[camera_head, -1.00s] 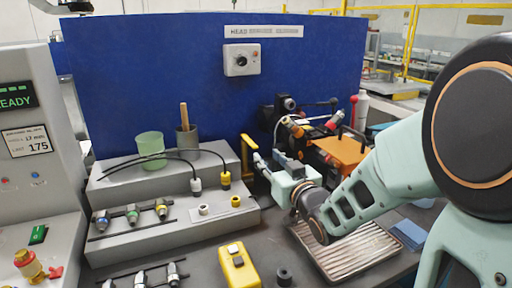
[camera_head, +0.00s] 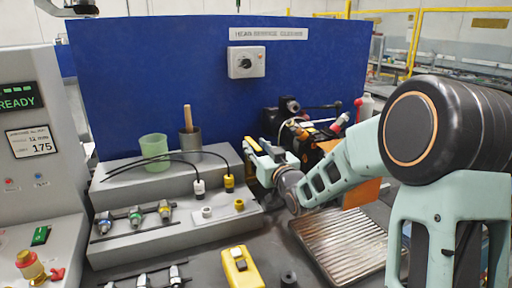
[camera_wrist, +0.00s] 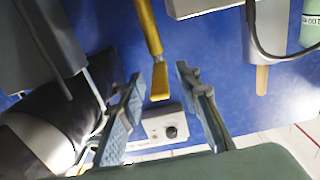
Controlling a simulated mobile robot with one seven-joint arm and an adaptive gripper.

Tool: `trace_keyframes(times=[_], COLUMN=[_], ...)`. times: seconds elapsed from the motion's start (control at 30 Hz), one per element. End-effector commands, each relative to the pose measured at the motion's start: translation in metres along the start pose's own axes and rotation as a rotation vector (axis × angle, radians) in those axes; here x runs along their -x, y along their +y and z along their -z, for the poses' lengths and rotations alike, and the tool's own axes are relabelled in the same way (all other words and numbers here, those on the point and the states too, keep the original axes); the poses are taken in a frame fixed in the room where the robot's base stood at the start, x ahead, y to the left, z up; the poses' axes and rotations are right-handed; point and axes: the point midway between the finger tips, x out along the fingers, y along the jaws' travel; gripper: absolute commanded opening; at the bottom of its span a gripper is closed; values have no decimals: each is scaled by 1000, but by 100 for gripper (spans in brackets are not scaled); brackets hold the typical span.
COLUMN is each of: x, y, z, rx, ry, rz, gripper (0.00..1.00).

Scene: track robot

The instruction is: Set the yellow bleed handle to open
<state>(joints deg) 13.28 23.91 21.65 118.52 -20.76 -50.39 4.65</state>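The yellow bleed handle (camera_wrist: 147,28) shows in the wrist view as a bent yellow bar coming down from the top edge. Its flat end lies between the two blue finger pads of my gripper (camera_wrist: 157,78), with a visible gap on each side. The fingers are apart and hold nothing. In the head view my gripper (camera_head: 258,154) is beside the machine, and only the upper part of the yellow handle (camera_head: 251,143) shows there. I cannot tell from these views whether the fingers are level with the handle in depth.
A blue panel (camera_head: 150,70) with a grey knob box (camera_head: 246,62) stands behind. The dark machine (camera_head: 290,110) is close on the right. A grey stepped stand (camera_head: 120,180) with cables and a green cup (camera_head: 153,150) is at left. A ribbed tray (camera_head: 345,245) lies in front.

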Motion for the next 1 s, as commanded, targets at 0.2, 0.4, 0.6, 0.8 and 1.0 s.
trace_keyframes(times=[0.2, 0.4, 0.6, 0.8, 1.0], x=[-2, -2, -2, -2, -2], y=[0, 0, 0, 0, 0], z=[0, 0, 0, 0, -1], rx=[0, 0, 0, 0, 0], ry=[-1, -1, -1, -1, 0], rz=[0, 0, 0, 0, -3], gripper=[31, 19, 0, 0, 0])
